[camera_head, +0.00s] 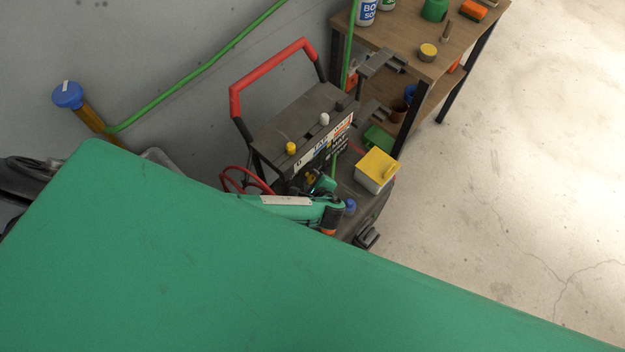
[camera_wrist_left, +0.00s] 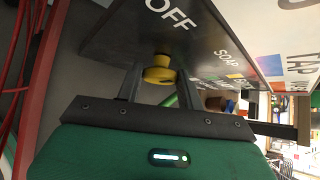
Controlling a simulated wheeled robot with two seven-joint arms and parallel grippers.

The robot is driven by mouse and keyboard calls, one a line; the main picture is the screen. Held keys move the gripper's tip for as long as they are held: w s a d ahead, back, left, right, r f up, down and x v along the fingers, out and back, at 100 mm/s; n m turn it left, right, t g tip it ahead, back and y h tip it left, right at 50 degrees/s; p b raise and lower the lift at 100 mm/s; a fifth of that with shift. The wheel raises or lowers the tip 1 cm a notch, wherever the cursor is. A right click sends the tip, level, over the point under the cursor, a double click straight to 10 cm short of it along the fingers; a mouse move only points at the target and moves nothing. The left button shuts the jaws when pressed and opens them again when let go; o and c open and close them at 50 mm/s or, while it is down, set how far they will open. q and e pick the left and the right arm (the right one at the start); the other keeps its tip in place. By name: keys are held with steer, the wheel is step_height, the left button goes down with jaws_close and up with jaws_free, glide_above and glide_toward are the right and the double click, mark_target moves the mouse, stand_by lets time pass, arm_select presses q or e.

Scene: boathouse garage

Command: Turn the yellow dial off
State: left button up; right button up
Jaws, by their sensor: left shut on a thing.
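The yellow dial (camera_wrist_left: 160,68) sits on the dark face of a panel marked OFF, shown in the left wrist view. The two dark fingers of my left gripper (camera_wrist_left: 160,84) are closed around its sides. In the head view my left gripper (camera_head: 318,184) is at the front of the dark machine (camera_head: 300,115) with the red handle, under its printed labels. My arm and gripper hide most of the dial there. A separate yellow knob (camera_head: 291,148) stands on the machine's top. I do not see my right gripper.
A white knob (camera_head: 325,119) is also on the machine's top. A yellow-lidded white box (camera_head: 376,170) stands beside the machine's front. A wooden bench (camera_head: 462,38) with bottles and pots is behind. The concrete floor (camera_head: 520,180) at right is clear.

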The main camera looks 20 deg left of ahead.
arm_select(q)
steer(key=o, duration=1)
steer(key=shift+c, duration=0.2)
steer(key=b+v, duration=0.1)
steer(key=v, duration=1.2)
steer(key=shift+s+d+r, duration=0.2)
steer(key=shift+s, duration=0.1)
